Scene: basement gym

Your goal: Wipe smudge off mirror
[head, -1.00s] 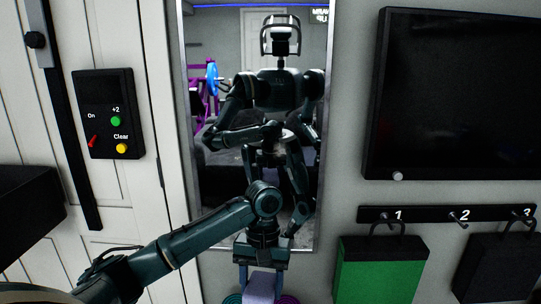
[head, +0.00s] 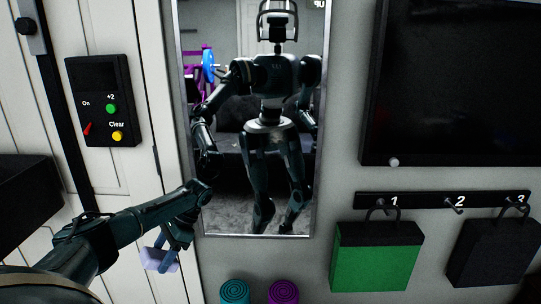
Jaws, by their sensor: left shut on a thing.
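The tall mirror (head: 235,218) hangs on the grey wall in the middle of the head view, in a thin metal frame. It reflects my body and the gym behind me. I cannot pick out a distinct smudge on the glass. My left gripper (head: 168,246) points down, to the left of the mirror's lower left corner, in front of the white door. It is shut on a pale lavender block (head: 158,261), perhaps a sponge or folded cloth. The block looks apart from the glass. My right gripper is not directly in view.
A black control box (head: 100,100) with buttons is at the left by the white door. A dark screen (head: 450,80) hangs at the right, above a hook rail (head: 430,206) with a green bag (head: 376,256) and black bag (head: 492,252). Teal (head: 234,291) and purple (head: 283,291) rolls stand below the mirror.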

